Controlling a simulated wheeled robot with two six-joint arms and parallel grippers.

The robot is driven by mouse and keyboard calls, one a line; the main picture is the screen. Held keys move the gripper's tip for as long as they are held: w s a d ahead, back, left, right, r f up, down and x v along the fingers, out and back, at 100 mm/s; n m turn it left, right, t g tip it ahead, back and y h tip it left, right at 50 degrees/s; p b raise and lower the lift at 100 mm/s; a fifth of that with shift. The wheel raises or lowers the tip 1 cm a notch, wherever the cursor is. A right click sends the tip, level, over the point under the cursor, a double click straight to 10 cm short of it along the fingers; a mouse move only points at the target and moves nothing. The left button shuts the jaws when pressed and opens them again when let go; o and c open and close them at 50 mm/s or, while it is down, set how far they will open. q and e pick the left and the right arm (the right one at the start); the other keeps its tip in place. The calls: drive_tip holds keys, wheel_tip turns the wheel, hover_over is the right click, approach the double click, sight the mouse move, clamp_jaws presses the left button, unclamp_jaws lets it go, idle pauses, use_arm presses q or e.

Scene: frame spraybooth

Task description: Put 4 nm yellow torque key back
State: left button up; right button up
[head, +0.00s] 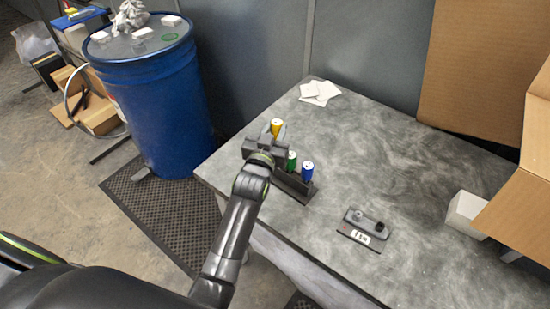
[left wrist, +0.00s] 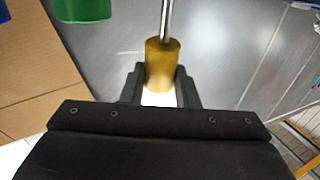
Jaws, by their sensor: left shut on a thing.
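My left gripper (head: 268,143) is shut on the yellow torque key (head: 276,127), at the left end of the dark key rack (head: 296,188). In the left wrist view the yellow handle (left wrist: 162,62) sits between the two fingers, and its metal shaft runs out of the top of the picture. The green key (head: 291,160) and the blue key (head: 307,171) stand upright in the rack. The green one also shows at the top left of the left wrist view (left wrist: 82,8). My gripper hides the rack's left end, so I cannot tell how the yellow key sits relative to its slot.
A small grey device (head: 366,225) with a display lies on the grey table (head: 420,200). White cards (head: 320,91) lie at the back. A cardboard box (head: 520,205) and a white block (head: 465,213) are at the right. A blue drum (head: 158,100) stands left of the table.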

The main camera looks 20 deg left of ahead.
use_arm(q)
wheel_tip(320, 180, down, 2)
drive_tip(key=shift+f, duration=0.15)
wheel_tip(320, 180, down, 4)
drive_tip(key=shift+r+b, duration=0.1)
drive_tip(key=shift+b, duration=1.15)
drive_tip(key=shift+f, duration=0.45)
